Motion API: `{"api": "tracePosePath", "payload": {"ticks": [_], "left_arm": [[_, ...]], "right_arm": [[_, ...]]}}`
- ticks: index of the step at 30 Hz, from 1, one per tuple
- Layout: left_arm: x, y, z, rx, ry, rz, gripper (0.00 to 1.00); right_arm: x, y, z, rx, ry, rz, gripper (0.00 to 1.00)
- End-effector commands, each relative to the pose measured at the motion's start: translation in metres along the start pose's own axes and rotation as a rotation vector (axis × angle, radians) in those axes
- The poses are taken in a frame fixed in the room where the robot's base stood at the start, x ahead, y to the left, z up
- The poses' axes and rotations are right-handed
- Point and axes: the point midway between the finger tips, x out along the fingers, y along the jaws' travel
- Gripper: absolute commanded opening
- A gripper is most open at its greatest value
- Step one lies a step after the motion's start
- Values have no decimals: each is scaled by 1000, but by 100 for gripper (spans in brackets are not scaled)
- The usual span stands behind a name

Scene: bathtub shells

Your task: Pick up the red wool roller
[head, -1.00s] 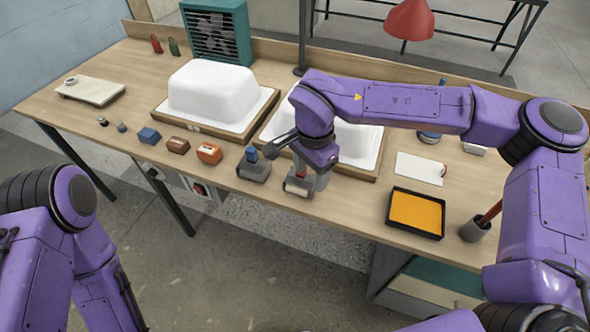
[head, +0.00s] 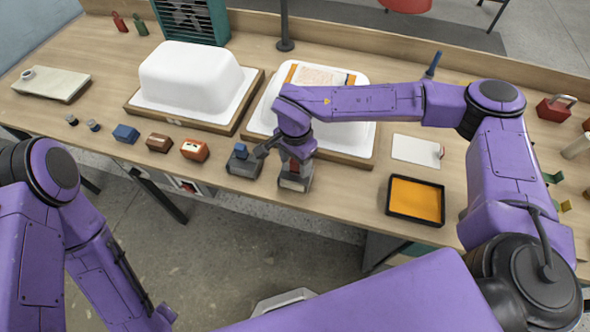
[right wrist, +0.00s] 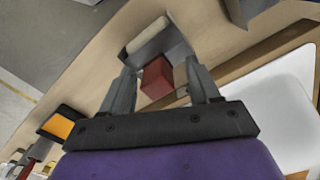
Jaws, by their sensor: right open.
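The red wool roller sits at the table's front edge, in front of the right white tub shell. In the head view its pale roller (head: 292,184) shows in a grey holder, and my right gripper (head: 297,158) hides most of the rest. In the right wrist view its red block (right wrist: 157,78) lies between the fingertips of my right gripper (right wrist: 159,70), with the pale roller beyond. The fingers are open on either side of the block; I cannot tell whether they touch it. My left arm shows at the left, its gripper out of view.
A similar holder with a blue block (head: 241,160) stands just left. Two white tub shells (head: 190,78) rest on wooden boards behind. An orange tray (head: 415,200) and a white sheet (head: 414,149) lie right. Small blue, brown and orange blocks line the front edge.

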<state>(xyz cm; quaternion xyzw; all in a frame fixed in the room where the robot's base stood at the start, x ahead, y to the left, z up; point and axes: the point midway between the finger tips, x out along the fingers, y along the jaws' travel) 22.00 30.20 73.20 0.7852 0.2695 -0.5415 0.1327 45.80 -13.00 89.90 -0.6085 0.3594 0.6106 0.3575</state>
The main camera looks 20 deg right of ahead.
Motion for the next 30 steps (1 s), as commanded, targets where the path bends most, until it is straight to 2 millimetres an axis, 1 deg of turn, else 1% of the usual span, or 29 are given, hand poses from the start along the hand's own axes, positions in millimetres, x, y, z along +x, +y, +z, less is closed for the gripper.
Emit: {"api": "tracePosePath", "payload": {"ticks": [3,9,10,11,12,14,15,25,29,30], "left_arm": [[-3,0,-1,0,0,0,43],[-2,0,-1,0,0,0,43],[-2,0,-1,0,-1,0,43],[-2,0,-1,0,0,0,43],[-2,0,-1,0,0,0,43],[-2,0,-1,0,0,0,43],[-2,0,-1,0,0,0,43],[-2,0,-1,0,0,0,43],[0,0,0,0,0,0,43],[2,0,1,0,0,0,43]], "right_arm": [[11,1,0,0,-1,0,61],[13,1,-1,1,1,-2,61],[13,1,-1,1,1,-2,55],[13,1,-1,2,1,-2,45],[13,1,-1,2,1,-2,32],[13,1,-1,2,1,-1,12],[13,1,-1,2,1,-1,0],[11,1,-1,2,1,-3,0],[0,0,-2,3,3,-5,0],[-6,-1,-2,3,4,-7,0]]}}
